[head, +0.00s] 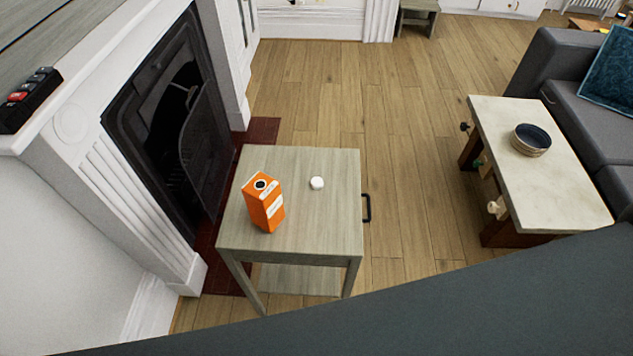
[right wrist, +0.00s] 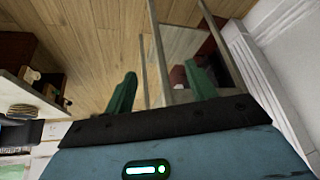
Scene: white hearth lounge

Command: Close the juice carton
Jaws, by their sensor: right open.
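An orange juice carton (head: 264,206) stands upright on a small grey-green wooden side table (head: 318,222) in the head view. A dark round opening shows at its top, with no cap on it. A white round cap (head: 317,183) lies on the same table, to the right of the carton and apart from it. My right gripper (right wrist: 160,92) shows in the right wrist view, its two green fingers apart with nothing between them. The table's legs show beyond the fingers. Neither gripper is in the head view.
A white fireplace with a dark metal insert (head: 165,115) stands close at the table's left. A pale-topped table (head: 540,165) with a bowl (head: 531,139) and a grey sofa (head: 590,110) are at the right. Wooden floor (head: 400,150) lies clear between.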

